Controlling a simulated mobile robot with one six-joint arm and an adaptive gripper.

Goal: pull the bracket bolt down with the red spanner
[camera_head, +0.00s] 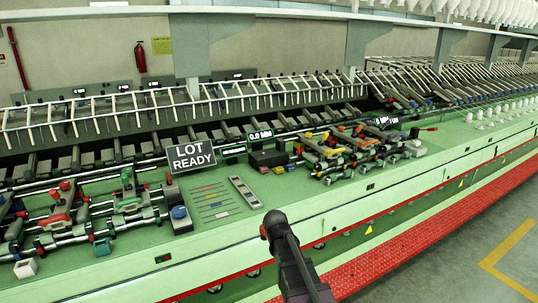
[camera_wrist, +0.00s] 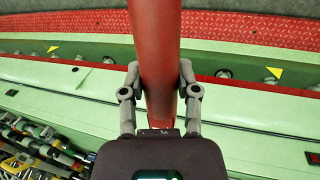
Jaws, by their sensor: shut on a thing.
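In the wrist view, my gripper (camera_wrist: 161,100) is shut on a thick, smooth red bar, which I take to be the red spanner (camera_wrist: 158,45). One finger presses each side of it. The bar runs from the palm out through the top edge, so its jaw end is not in view. In the head view, my dark arm rises from the bottom edge in front of the machine, and my fingers cannot be made out there. I cannot pick out the bracket bolt in either view.
A long green machine bench (camera_head: 330,205) runs across the head view. Red and green clamps stand at left, beside a "LOT READY" sign (camera_head: 191,157). Thin coloured rods lie on the bench, with a cluster of coloured parts further right. A red strip (camera_head: 400,253) edges the floor.

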